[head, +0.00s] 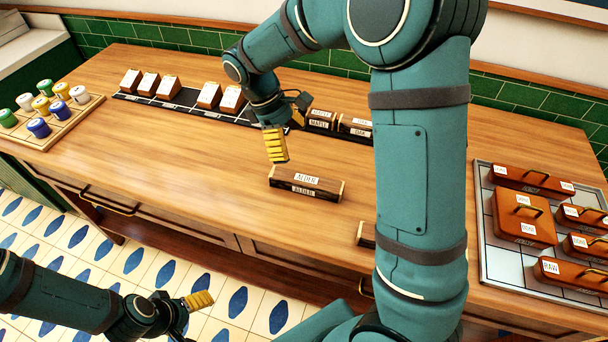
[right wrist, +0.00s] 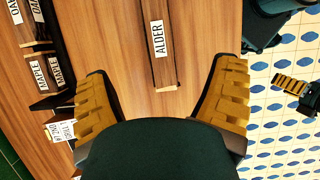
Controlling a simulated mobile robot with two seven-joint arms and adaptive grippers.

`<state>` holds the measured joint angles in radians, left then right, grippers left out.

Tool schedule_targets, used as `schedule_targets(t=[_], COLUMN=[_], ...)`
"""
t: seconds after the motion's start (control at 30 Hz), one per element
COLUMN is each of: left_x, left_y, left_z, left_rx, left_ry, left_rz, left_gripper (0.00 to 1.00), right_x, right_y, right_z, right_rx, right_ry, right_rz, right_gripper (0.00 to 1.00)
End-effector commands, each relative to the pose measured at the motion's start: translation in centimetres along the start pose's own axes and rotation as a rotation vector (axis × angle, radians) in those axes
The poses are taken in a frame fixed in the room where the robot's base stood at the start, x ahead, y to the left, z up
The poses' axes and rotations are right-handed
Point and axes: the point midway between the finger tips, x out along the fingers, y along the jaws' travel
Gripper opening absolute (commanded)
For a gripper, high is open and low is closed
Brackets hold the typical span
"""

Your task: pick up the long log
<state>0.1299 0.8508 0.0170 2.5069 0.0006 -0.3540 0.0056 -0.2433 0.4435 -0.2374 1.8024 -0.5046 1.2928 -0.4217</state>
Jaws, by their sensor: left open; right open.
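A dark log with pale ends, labelled ALDER (head: 306,185), lies alone on the wooden counter. It also shows in the right wrist view (right wrist: 160,62), its near end toward the gap between my fingers. My right gripper (head: 275,145) is open and empty, above and just behind the log's left part, apart from it. Its yellow fingers (right wrist: 165,85) are spread wide in the right wrist view. Another log (head: 365,236) is mostly hidden behind my right arm, so its length cannot be told. My left gripper (head: 200,301) is open and empty, low over the tiled floor before the counter.
Logs labelled MAPLE (head: 320,123) stand on a dark rack (head: 185,104) along the back, beside several labelled blocks. A pale board (head: 85,117) with coloured jars is at the left. A grey tray (head: 490,262) with brown handled boxes is at the right. The counter's left middle is clear.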

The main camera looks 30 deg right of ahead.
Motion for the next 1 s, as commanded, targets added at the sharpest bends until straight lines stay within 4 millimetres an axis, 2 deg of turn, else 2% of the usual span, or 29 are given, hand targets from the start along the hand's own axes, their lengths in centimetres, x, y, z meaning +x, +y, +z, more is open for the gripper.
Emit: schedule_targets(t=[0.03, 0.27, 0.6, 0.87, 1.0], left_x=[1.0, 1.6, 2.9, 3.3, 4.0], left_y=[-0.4, -0.6, -1.1, -1.2, -1.5], left_z=[0.2, 0.5, 0.6, 0.5, 0.4], left_rx=[0.001, 0.003, 0.005, 0.006, 0.006], left_ry=[-0.004, -0.01, -0.009, -0.006, -0.003], left_rz=[-0.001, 0.0, 0.0, 0.0, 0.0], left_gripper=[0.78, 0.78, 0.78, 0.78, 0.78], right_x=[0.9, 2.3, 8.3, 10.1, 12.0], right_y=[0.0, 0.0, 0.0, -0.1, -0.1], right_z=[-0.4, -0.5, -0.6, -0.7, -1.0], right_rx=[-0.001, 0.0, 0.001, 0.0, 0.0], right_ry=[0.001, -0.002, -0.003, -0.001, -0.002], right_rz=[0.001, 0.0, -0.001, 0.0, -0.001], right_gripper=[0.85, 0.85, 0.85, 0.85, 0.85])
